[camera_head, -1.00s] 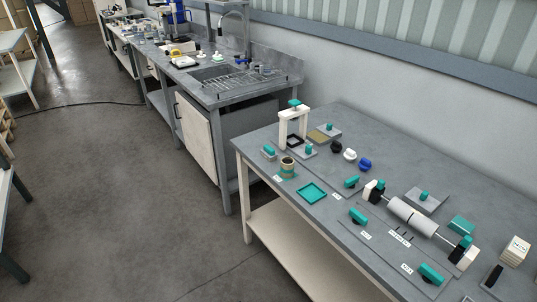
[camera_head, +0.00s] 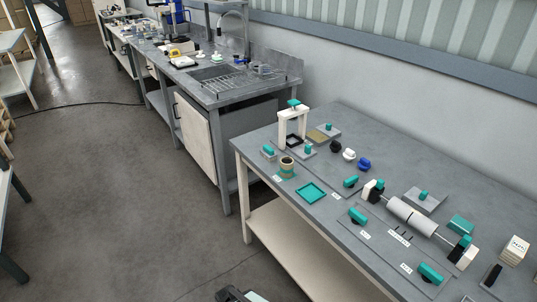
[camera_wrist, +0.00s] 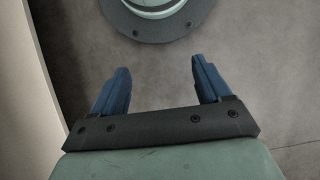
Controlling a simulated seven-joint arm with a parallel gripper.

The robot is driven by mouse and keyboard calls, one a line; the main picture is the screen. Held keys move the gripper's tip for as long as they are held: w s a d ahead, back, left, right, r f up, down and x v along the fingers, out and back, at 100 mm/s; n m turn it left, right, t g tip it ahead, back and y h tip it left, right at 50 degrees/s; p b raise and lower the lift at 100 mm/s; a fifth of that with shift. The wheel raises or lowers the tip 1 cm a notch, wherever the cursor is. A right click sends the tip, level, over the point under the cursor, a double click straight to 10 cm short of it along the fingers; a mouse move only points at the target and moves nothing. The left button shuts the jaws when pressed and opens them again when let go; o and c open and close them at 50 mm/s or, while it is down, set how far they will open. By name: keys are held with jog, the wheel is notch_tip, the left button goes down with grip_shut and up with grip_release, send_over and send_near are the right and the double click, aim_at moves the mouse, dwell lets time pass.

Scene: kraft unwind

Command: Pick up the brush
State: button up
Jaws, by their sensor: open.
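I cannot clearly pick out the brush in either view. Several small teal-handled pieces on the right table could include it, such as one with a dark underside (camera_head: 358,216) near the front edge and another (camera_head: 431,273) at the lower right. My gripper (camera_wrist: 160,64) shows in the wrist view with its two blue fingers apart and nothing between them. It points at bare grey floor, away from the table's objects. In the head view only a dark and pale part of my arm shows at the bottom edge.
A sink bench (camera_head: 245,92) stands behind.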

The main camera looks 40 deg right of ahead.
jog(key=w+d+r+t, duration=0.35)
jog(key=w+r, duration=0.75)
jog(key=w, duration=0.4)
jog(key=w+d+r+t, duration=0.35)
jog(key=w+r, duration=0.75)
jog(key=w, duration=0.4)
jog(key=t, duration=0.3)
send_near(269, 148)
jog(key=x, duration=0.6)
jog(key=shift+w+a, duration=0.1)
jog(key=shift+a, duration=0.2)
jog(key=shift+d+x, duration=0.15)
jog(key=shift+x, duration=1.15)
jog(key=shift+d+x, duration=0.15)
jog(key=shift+x, duration=1.2)
jog(key=shift+c, duration=0.3)
